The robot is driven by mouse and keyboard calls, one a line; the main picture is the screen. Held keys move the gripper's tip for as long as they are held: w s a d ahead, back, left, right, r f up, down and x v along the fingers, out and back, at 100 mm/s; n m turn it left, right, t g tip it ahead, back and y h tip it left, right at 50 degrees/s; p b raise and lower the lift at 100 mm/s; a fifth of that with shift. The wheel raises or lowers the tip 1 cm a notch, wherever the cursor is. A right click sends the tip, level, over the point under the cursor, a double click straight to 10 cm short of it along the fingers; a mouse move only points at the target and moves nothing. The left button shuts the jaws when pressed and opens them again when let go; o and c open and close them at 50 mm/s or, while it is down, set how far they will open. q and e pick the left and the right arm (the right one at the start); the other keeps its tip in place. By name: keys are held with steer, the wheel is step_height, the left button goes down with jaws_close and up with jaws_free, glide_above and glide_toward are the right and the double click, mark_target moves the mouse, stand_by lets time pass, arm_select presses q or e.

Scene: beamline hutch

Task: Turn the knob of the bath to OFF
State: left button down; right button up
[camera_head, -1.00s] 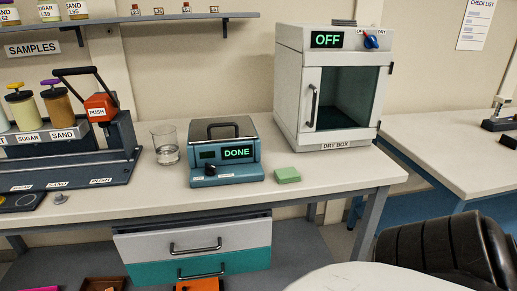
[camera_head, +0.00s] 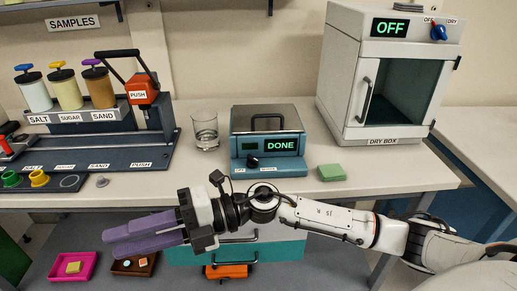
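The bath (camera_head: 290,170) is a teal box with a grey lid and a black handle, on the bench in the middle of the view. Its screen (camera_head: 281,146) reads DONE in green. Its small black knob (camera_head: 253,161) is on the front left, above small labels too fine to read. The knob's pointing direction is unclear. My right gripper (camera_head: 122,244), with purple fingers, points left in front of the bench, below and left of the bath, apart from the knob. The gap between its fingers is unclear. My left gripper is out of view.
A dry box (camera_head: 367,141) reading OFF stands right of the bath, with a blue knob (camera_head: 439,33). A green block (camera_head: 331,172) lies beside the bath. A glass beaker (camera_head: 205,130) and dispenser rack (camera_head: 95,151) stand left. Drawers (camera_head: 285,251) are below the bench.

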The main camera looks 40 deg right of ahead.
steer(key=w+d+n+g+h+p, duration=0.1)
steer(key=w+d+n+g+h, duration=0.1)
steer(key=d+n+h, duration=0.4)
steer(key=m+t+h+p, duration=0.2)
steer(key=h, duration=0.9)
glide_toward(256, 159)
steer(key=x, duration=0.6)
steer(key=shift+w+f+p, duration=0.15)
steer(key=shift+f+p, duration=0.25)
steer(key=shift+w+f, duration=0.25)
steer(key=shift+f, duration=0.3)
jaws_close()
